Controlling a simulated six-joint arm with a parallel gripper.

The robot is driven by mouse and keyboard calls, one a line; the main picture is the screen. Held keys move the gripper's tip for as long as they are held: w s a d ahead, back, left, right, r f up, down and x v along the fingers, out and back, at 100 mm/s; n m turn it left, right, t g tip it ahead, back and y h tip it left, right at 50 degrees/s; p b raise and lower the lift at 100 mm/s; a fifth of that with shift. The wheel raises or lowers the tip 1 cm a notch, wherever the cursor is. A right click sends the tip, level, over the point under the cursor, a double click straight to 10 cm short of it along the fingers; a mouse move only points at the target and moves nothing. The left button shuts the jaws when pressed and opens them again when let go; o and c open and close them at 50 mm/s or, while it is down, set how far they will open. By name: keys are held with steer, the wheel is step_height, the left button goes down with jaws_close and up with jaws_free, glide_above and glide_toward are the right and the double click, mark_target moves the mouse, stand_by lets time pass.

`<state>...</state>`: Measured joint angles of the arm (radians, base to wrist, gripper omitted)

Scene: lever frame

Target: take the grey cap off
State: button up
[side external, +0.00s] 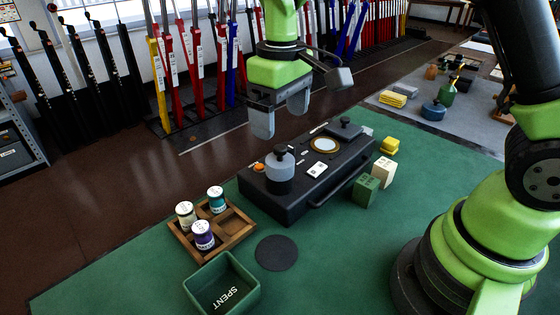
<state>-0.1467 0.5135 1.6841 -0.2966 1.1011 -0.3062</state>
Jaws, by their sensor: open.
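The grey cap (280,169) has a dark knob on top and sits upright on the left end of a black box-shaped device (318,190). My gripper (281,122) is open and empty, with its fingers pointing down. In the picture it hangs above and behind the device, up from the grey cap and apart from it. What lies under the cap is hidden.
A wooden tray (234,230) holds several labelled jars. A green bin marked SPENT (222,285) and a dark round mat (277,252) lie in front. A green block (366,190) and a cream block (383,172) stand right of the device. Coloured levers line the back.

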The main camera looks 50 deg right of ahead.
mark_target(282, 148)
step_height(282, 148, down, 10)
steer(key=shift+d+r, duration=0.1)
steer(key=shift+d, duration=0.05)
steer(key=c, duration=1)
